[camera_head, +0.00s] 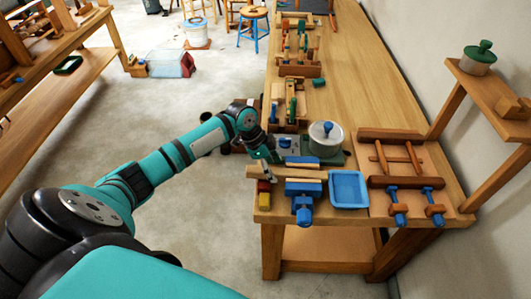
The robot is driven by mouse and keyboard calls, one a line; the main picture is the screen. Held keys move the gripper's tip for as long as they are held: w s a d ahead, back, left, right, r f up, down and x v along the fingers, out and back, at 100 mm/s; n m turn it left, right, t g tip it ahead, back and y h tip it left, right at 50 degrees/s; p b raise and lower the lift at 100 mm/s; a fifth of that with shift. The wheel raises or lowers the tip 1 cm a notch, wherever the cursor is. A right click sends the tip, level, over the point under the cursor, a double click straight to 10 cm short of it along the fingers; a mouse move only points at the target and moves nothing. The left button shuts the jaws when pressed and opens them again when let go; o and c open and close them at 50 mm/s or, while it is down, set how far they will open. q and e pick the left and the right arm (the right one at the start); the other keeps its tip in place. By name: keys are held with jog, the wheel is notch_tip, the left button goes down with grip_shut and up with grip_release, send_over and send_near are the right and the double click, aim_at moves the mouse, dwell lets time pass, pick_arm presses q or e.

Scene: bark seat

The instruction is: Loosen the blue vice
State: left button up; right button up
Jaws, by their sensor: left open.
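The blue vice (305,188) sits at the near end of the wooden workbench, its blue screw end (304,213) pointing towards me past the front edge. The gripper is open; the fingertips are small and partly lost against the wood. My right gripper is out of view.
A blue tray (348,189) stands right of the vice. A wooden frame clamp with blue screws (398,208) lies farther right. A lidded grey pot (326,139) stands behind. Small yellow and red blocks (264,199) are at the left corner. Open floor lies left of the bench.

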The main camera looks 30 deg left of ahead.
pick_arm(q)
jog(key=shift+x, duration=1.05)
grip_shut()
jog(key=shift+s+d+p, duration=0.15)
jog(key=shift+s+p, duration=0.05)
jog(key=shift+p, duration=0.35)
jog(key=shift+o, duration=1.6)
grip_release()
jog(key=shift+r, duration=0.15)
